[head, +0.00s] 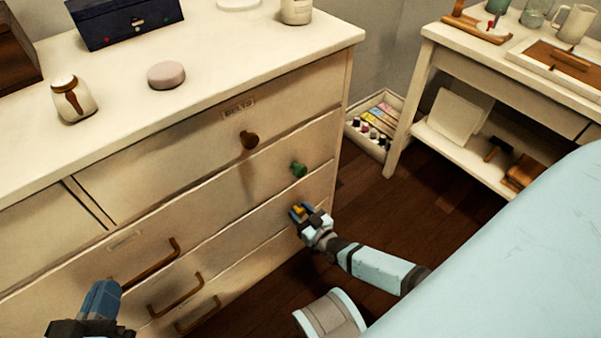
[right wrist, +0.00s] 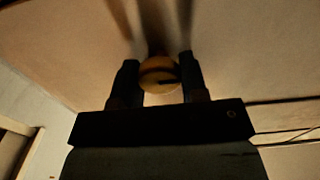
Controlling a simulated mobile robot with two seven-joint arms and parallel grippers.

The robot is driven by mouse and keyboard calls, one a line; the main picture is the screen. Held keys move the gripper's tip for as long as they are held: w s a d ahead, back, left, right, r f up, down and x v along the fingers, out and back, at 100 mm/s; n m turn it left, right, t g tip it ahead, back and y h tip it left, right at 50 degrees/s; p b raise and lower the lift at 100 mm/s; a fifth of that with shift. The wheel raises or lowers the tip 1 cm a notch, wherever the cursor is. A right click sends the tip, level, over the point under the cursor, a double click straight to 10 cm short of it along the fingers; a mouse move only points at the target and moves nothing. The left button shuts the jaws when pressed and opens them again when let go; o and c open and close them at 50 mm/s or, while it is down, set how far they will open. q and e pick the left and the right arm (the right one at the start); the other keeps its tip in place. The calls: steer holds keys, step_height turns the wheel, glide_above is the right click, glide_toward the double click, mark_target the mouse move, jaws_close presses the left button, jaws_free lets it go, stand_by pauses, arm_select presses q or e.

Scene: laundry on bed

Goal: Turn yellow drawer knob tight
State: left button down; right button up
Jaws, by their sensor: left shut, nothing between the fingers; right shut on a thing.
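The yellow drawer knob (right wrist: 159,75) sits on the drawer front, with my right gripper's two fingers around it in the right wrist view. In the head view the yellow knob (head: 298,209) shows only in part between the fingers, near the right end of a lower drawer. My right gripper (head: 302,212) is shut on the knob. My left gripper (head: 102,290) is at the lower left of the head view, shut and empty, in front of the dresser (head: 250,62). Whether the knob sits flush against the drawer is too dark to tell.
A green knob (head: 299,169) is just above the yellow one, and a brown knob (head: 249,140) is higher up. Brass bar handles (head: 150,266) stick out at the lower left. The bed (head: 500,240) fills the lower right, with open wooden floor (head: 400,200) between.

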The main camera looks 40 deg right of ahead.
steer(key=m, duration=0.4)
steer(key=shift+m+p, duration=0.3)
steer(key=m, duration=0.4)
steer(key=shift+d+m, duration=0.1)
steer(key=shift+m, duration=0.2)
steer(key=m, duration=0.3)
steer(key=shift+f+m+b, duration=0.1)
steer(key=shift+m+b, duration=0.2)
steer(key=shift+b, duration=0.05)
steer(key=m, duration=0.2)
steer(key=shift+m+b, duration=0.3)
arm_select(q)
steer(key=shift+w+a+r+m+t+b, duration=0.1)
steer(key=shift+w+a+m+t+b, duration=0.1)
steer(key=shift+w+m+t+b, duration=0.15)
arm_select(e)
steer(key=shift+w+d+m, duration=0.1)
steer(key=shift+m, duration=1.3)
steer(key=o, duration=0.9)
steer(key=shift+f, duration=0.1)
